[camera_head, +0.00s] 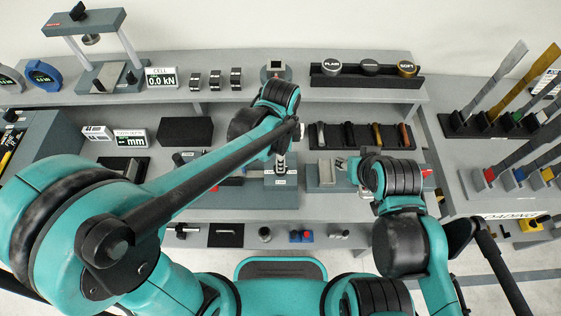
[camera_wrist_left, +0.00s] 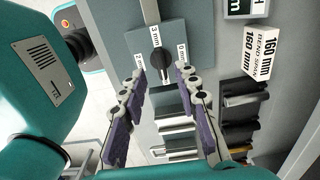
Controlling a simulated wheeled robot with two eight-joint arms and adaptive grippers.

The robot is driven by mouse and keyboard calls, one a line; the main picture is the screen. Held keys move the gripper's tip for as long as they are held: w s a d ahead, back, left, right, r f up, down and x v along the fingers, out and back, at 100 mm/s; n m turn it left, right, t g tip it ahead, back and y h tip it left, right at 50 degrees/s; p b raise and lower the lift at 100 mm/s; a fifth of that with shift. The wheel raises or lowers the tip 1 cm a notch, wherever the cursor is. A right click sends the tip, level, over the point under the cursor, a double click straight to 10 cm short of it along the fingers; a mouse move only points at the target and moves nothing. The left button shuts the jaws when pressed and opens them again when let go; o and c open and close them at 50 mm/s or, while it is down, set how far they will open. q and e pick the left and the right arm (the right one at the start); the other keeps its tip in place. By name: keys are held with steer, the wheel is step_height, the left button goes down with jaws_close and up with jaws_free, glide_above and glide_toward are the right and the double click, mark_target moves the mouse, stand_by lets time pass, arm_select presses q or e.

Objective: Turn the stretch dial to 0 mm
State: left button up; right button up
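The stretch dial is a black knob (camera_wrist_left: 158,63) on a grey panel (camera_wrist_left: 125,45) in the left wrist view. Its white labels show mm values: one reading 0 mm (camera_wrist_left: 181,53) to the right, one above that looks like 3 mm (camera_wrist_left: 155,31), one to the left that looks like 2 mm. The knob's narrow end points up toward the upper label. My left gripper (camera_wrist_left: 160,72) is open, its two purple-padded fingers apart on either side of the knob, with no clear contact. In the head view my left arm hides the dial. My right gripper (camera_head: 347,166) is small there; its fingers are unclear.
A rack of several dark-handled tools (camera_head: 360,136) stands behind my right gripper. A shelf (camera_head: 225,93) with a force display (camera_head: 161,78) runs along the back.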

arm_select(q)
step_height(320, 180, down, 3)
steer(key=shift+w+r+b, duration=0.1)
steer(key=shift+w+b, duration=0.05)
steer(key=shift+b, duration=0.2)
steer(key=shift+f, duration=0.35)
jaws_close()
steer(key=shift+n, duration=0.3)
